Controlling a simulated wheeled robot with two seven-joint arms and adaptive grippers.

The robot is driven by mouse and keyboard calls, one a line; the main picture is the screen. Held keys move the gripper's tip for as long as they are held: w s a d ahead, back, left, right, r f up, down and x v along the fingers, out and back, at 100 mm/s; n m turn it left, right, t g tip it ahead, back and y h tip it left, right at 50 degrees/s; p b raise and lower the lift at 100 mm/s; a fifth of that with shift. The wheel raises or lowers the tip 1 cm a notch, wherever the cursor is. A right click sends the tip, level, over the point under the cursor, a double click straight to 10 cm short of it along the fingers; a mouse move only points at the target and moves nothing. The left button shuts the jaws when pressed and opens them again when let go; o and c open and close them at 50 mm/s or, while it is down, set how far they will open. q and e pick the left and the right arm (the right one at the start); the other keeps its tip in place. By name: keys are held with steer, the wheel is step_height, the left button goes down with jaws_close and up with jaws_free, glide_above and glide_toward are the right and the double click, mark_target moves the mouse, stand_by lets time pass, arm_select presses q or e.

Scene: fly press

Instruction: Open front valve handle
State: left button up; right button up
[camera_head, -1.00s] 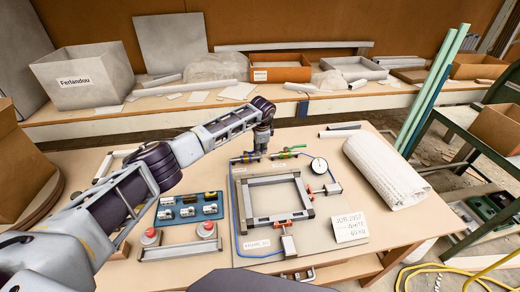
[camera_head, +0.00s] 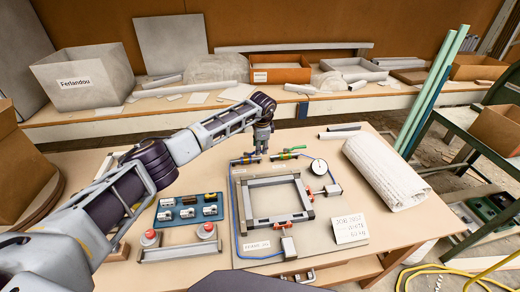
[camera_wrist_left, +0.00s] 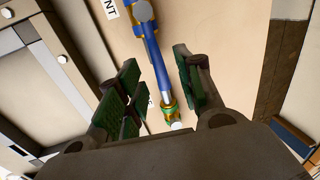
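The front valve has a blue lever handle (camera_wrist_left: 154,55) and a brass body (camera_wrist_left: 140,14); a label ending in "NT" (camera_wrist_left: 110,8) lies beside it in the left wrist view. In the head view the valve (camera_head: 246,158) sits at the back left of the fixture board (camera_head: 325,236). My left gripper (camera_head: 262,150) points down at the valve. In the left wrist view its green-padded fingers (camera_wrist_left: 155,58) are open on either side of the blue handle, with gaps visible. Contact cannot be told. My right gripper is not in view.
A second valve with a green handle (camera_head: 288,154) and a round gauge (camera_head: 319,167) stand right of my gripper. A metal frame (camera_head: 276,222) lies on the board in front. A blue tray of parts (camera_head: 188,208) is at left, a white roll (camera_head: 385,172) at right.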

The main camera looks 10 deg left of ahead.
arm_select(q)
step_height(320, 180, up, 9)
steer(key=s, duration=0.1)
steer(key=shift+s+d+r, duration=0.2)
steer(key=shift+s+d, duration=0.15)
steer(key=shift+s, duration=0.1)
stand_by(0.4)
